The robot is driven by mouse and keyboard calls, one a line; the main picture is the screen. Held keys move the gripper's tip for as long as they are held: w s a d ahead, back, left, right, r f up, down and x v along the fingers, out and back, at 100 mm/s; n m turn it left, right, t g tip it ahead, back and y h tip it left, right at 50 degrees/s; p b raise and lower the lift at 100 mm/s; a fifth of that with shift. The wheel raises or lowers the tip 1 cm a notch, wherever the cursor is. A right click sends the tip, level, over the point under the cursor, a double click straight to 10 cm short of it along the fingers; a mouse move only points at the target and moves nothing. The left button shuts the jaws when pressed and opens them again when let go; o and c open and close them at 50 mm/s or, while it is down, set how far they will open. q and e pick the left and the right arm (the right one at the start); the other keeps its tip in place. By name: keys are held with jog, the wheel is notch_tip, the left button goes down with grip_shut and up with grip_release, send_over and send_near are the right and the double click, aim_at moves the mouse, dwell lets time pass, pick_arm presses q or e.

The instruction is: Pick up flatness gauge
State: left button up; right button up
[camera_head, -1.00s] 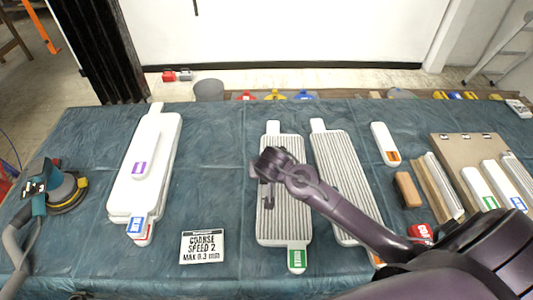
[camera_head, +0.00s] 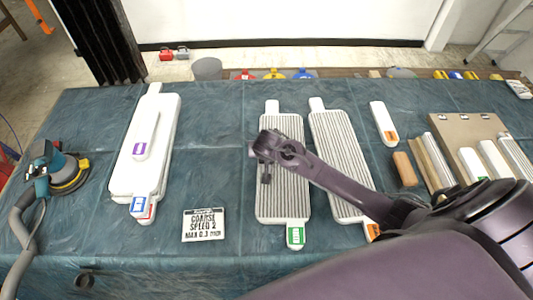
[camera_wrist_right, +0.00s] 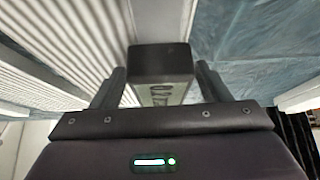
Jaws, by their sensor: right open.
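In the right wrist view a dark-topped block (camera_wrist_right: 160,62) with a pale side face lettered "0.2" stands between my right gripper's fingers; it appears to be the flatness gauge. My right gripper (camera_wrist_right: 160,88) is open, one finger on each side of the block. I cannot tell whether the fingers touch it. In the head view my right gripper (camera_head: 266,176) is over the ribbed panel with the green label (camera_head: 288,198), and my wrist hides the block there. My left gripper is not in view.
A second ribbed panel (camera_head: 340,150) lies beside the first, under my right forearm. A white stack (camera_head: 122,185), a sander (camera_head: 62,172) and a sign (camera_head: 204,225) are to the left. A brown block (camera_head: 404,168) and boards are right. The cloth before the sign is bare.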

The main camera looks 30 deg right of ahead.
jog(key=c, duration=1.1)
jog(key=shift+c, duration=0.8)
jog(key=shift+r, duration=0.1)
